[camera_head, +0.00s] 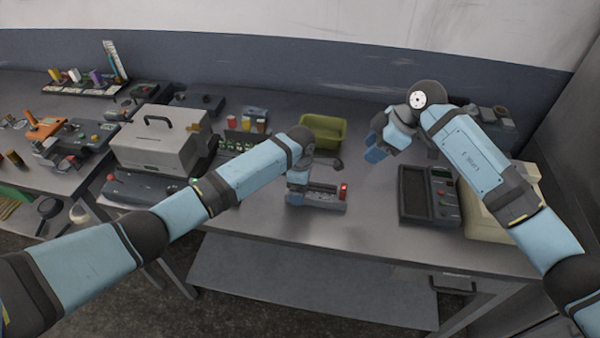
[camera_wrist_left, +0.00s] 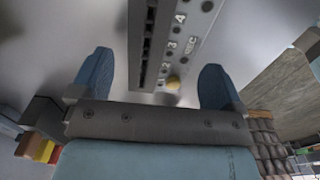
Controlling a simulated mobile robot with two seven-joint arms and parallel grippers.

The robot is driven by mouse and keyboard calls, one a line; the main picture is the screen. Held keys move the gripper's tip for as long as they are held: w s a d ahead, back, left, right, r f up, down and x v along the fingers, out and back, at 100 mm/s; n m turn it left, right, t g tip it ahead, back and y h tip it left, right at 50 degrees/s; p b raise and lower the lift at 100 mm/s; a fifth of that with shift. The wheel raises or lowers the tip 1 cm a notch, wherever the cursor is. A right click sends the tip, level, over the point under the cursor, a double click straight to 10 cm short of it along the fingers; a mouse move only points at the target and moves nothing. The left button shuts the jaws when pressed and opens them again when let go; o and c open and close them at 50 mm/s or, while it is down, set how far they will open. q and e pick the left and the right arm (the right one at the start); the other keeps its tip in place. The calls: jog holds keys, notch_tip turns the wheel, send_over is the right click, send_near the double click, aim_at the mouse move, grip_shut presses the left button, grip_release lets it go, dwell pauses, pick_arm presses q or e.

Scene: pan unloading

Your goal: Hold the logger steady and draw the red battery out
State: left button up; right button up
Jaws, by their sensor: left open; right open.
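The logger (camera_head: 325,204) is a low grey box on the front middle of the table. The red battery (camera_head: 344,190) stands up at its right end. My left gripper (camera_head: 299,193) is open over the logger's left part and hides it in the head view. In the left wrist view, the logger's numbered grey face (camera_wrist_left: 182,45) lies between the open fingers (camera_wrist_left: 155,82), with gaps on both sides. My right gripper (camera_head: 376,146) is open, empty and above the table, up and right of the battery.
A green bin (camera_head: 323,131) stands behind the logger. A dark tray device (camera_head: 428,195) lies to the right, near a cream box (camera_head: 485,222). A large grey case (camera_head: 158,143) stands at left. Table between logger and tray device is clear.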

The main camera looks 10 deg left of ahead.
pick_arm(q)
jog(key=shift+f, duration=0.95)
